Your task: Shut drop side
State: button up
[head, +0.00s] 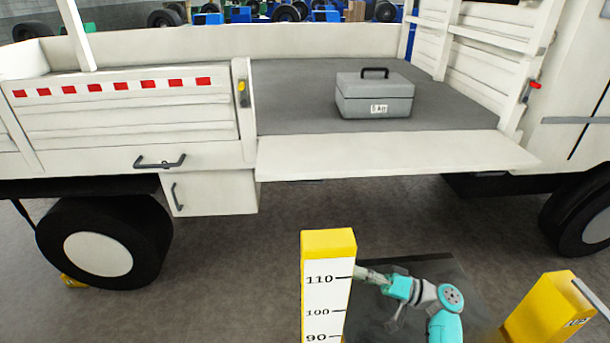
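The white drop side (392,152) of the truck bed is open. It stands out from the bed's near edge as a roughly level flap, between the left pillar and the front end wall. A latch with a yellow part (242,92) is on the left pillar, and a latch with a red part (534,86) is on the right. My gripper (370,275) is low in front of the truck, apart from the drop side and nearer the camera. Its tip is partly hidden by a yellow-topped post, so its opening cannot be made out.
A grey toolbox (375,97) sits on the grey bed floor (300,85). The yellow-topped post with a height scale (328,285) stands just left of my gripper. Another yellow post (550,310) is at lower right. Open floor lies under the flap. A closed side panel (120,110) is at left.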

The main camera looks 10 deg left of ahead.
aim_at(287, 158)
jog(key=i+j, duration=0.2)
jog(key=i, duration=0.3)
jog(key=i+j, duration=0.2)
jog(key=i, duration=0.3)
